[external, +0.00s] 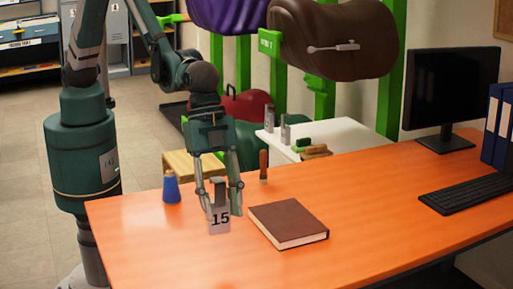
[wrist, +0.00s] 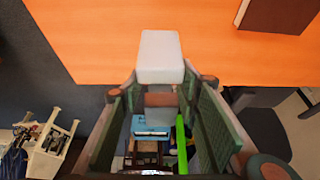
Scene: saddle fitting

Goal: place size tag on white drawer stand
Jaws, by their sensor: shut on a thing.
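The size tag (external: 219,220), a grey piece with a white face reading 15, is at the near left part of the orange desk. My gripper (external: 219,196) points down and is shut on it, with a finger on each side. I cannot tell whether the tag's bottom edge touches the desk. In the wrist view a pale block (wrist: 160,55), apparently the tag, shows between and beyond the fingertips (wrist: 160,88). The white drawer stand (external: 345,138) is behind the desk, right of my gripper; its lower part is hidden by the desk.
Grey upright pieces (external: 285,131) and brushes (external: 314,151) occupy the stand's left and front. Its right top is bare. A blue bottle (external: 171,187), brown-handled tool (external: 263,165) and brown book (external: 288,221) surround my gripper. A brown saddle (external: 333,40) hangs above the stand.

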